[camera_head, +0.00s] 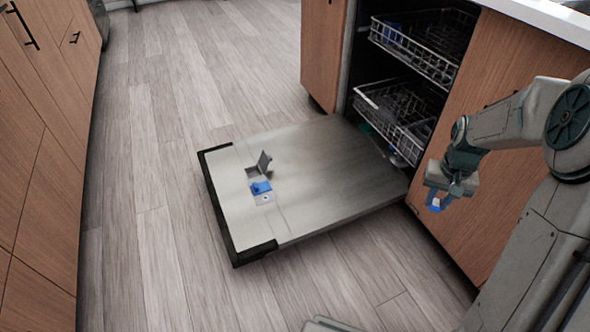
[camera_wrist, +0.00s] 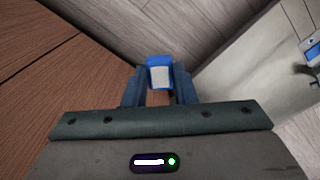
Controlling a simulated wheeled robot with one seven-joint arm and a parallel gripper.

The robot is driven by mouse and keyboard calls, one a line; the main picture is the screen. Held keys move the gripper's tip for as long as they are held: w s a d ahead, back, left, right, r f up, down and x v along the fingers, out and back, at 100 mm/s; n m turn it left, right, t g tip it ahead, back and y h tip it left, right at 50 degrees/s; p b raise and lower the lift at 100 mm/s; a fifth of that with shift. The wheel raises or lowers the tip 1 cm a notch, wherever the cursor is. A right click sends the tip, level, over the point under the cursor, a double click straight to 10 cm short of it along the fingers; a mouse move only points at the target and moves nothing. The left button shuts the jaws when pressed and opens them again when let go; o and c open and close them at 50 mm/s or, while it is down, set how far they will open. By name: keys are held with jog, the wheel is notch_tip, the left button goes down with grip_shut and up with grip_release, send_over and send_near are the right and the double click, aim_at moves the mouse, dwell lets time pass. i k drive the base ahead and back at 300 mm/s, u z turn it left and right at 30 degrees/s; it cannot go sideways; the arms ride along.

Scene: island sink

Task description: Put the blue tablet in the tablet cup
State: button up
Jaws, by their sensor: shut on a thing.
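My gripper (camera_head: 443,194) is shut on the blue tablet (camera_head: 434,204), in front of the wooden cabinet right of the dishwasher. In the wrist view the tablet (camera_wrist: 159,74) is blue with a whitish face, between the two fingertips (camera_wrist: 159,92). The tablet cup (camera_head: 251,172) is set in the open dishwasher door, left of my gripper and apart from it. Its grey lid (camera_head: 264,162) stands up, and a blue part (camera_head: 261,188) shows beside it. A bit of blue on the door also shows at the right edge of the wrist view (camera_wrist: 313,52).
The dishwasher door (camera_head: 325,175) lies open and low over the floor. An upper rack (camera_head: 425,50) and a lower rack (camera_head: 395,110) sit inside the dishwasher. Wooden cabinets (camera_head: 35,150) stand at the left, with free floor (camera_head: 150,190) between.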

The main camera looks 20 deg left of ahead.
aim_at(253, 176)
jog(key=z, duration=0.05)
jog(key=k, duration=0.35)
jog(key=u, duration=0.95)
jog(key=i, duration=1.45)
jog(key=u, duration=0.6)
